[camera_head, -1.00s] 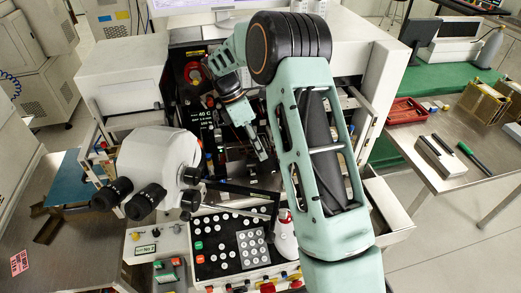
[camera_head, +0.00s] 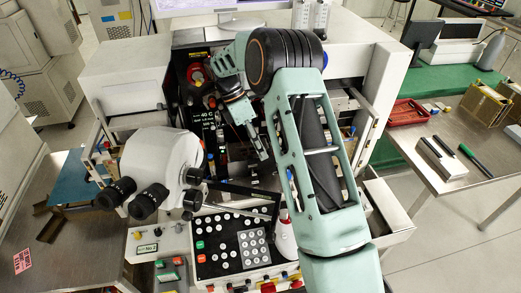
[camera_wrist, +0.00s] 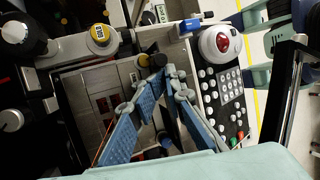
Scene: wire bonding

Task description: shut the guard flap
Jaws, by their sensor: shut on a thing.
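In the wrist view, what appears to be the guard flap (camera_wrist: 88,118) is a dark, framed flat panel left of my fingers. A dark knob with a yellowish face (camera_wrist: 152,61) sits at its upper right corner. My gripper (camera_wrist: 157,66) has its two blue fingers closed in around this knob, the tips touching it as far as I can see. In the head view my gripper (camera_head: 262,153) reaches down into the machine's dark work area, and the knob is too small to make out there. I cannot tell the flap's exact angle.
A white microscope head (camera_head: 160,160) with black eyepieces stands left of the work area. A keypad panel (camera_head: 232,243) lies in front; its red trackball (camera_wrist: 222,42) is right of my fingers. A side table with a red tray (camera_head: 408,112) stands at the right.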

